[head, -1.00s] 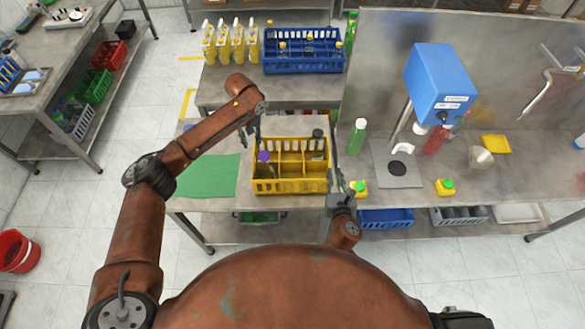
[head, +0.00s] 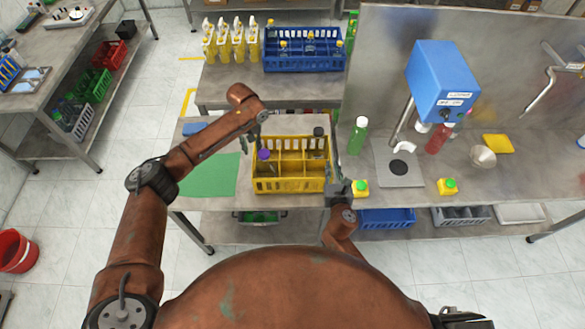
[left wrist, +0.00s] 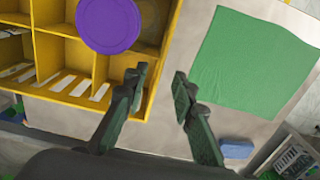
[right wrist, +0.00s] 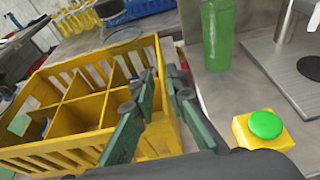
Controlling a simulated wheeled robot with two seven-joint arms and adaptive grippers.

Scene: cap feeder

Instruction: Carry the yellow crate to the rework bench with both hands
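The yellow crate (head: 291,186) with several compartments stands on the metal table. It holds a purple-capped bottle (head: 264,155) at its left and a dark-capped one (head: 318,133) at its back right.
A green mat (head: 210,175) lies left of the crate. A blue crate (head: 304,62) is behind. Another bench (head: 40,105) stands left across open floor; a red bucket (head: 17,251) is there.

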